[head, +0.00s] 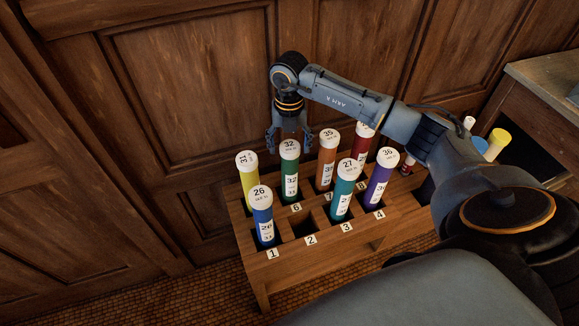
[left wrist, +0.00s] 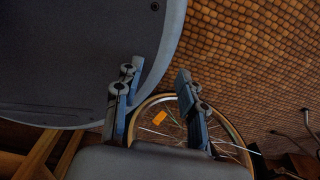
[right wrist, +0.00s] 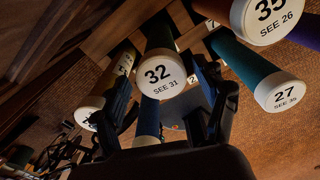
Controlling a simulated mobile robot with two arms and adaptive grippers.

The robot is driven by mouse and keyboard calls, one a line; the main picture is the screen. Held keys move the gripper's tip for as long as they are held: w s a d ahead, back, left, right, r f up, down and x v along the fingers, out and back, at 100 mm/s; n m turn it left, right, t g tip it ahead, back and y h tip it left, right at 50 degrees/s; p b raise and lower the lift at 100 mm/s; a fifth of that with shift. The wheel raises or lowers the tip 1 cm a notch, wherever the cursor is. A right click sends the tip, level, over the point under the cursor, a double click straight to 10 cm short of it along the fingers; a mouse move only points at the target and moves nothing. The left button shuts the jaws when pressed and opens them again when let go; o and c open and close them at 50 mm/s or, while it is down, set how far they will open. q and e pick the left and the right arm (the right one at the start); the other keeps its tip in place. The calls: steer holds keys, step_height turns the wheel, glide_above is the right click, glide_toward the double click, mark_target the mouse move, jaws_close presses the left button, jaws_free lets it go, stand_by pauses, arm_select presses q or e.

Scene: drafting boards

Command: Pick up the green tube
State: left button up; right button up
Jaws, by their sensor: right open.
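The green tube (head: 290,180) stands upright in the wooden rack, with a white cap marked 32. My right gripper (head: 289,143) is open around or just behind and above its cap, pointing down. In the right wrist view the green tube's cap (right wrist: 160,75) shows between the two spread fingers (right wrist: 165,92); I cannot tell whether they touch it. My left gripper (left wrist: 158,92) shows only in its own wrist view, with fingers apart and nothing between them.
The rack (head: 290,255) also holds a yellow tube (head: 249,180), blue tube (head: 263,225), orange tube (head: 326,165), teal tube (head: 342,200), purple tube (head: 376,188) and red tube (head: 363,145). Slot 2 is empty. Wood panelling (head: 190,90) rises behind. A spoked wheel (left wrist: 160,120) is below my left gripper.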

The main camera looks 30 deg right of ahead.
mark_target(290, 159)
steer(key=shift+s+f, duration=0.2)
steer(key=shift+f, duration=0.55)
step_height(290, 159, down, 4)
steer(key=shift+r+p, duration=0.25)
steer(key=shift+p, duration=0.15)
steer(key=shift+f, duration=0.15)
steer(key=c, duration=1.3)
arm_select(q)
steer(key=shift+w+r, duration=0.2)
steer(key=shift+w, duration=0.35)
steer(key=shift+w+r, duration=0.2)
steer(key=shift+w, duration=0.35)
arm_select(e)
jaws_close()
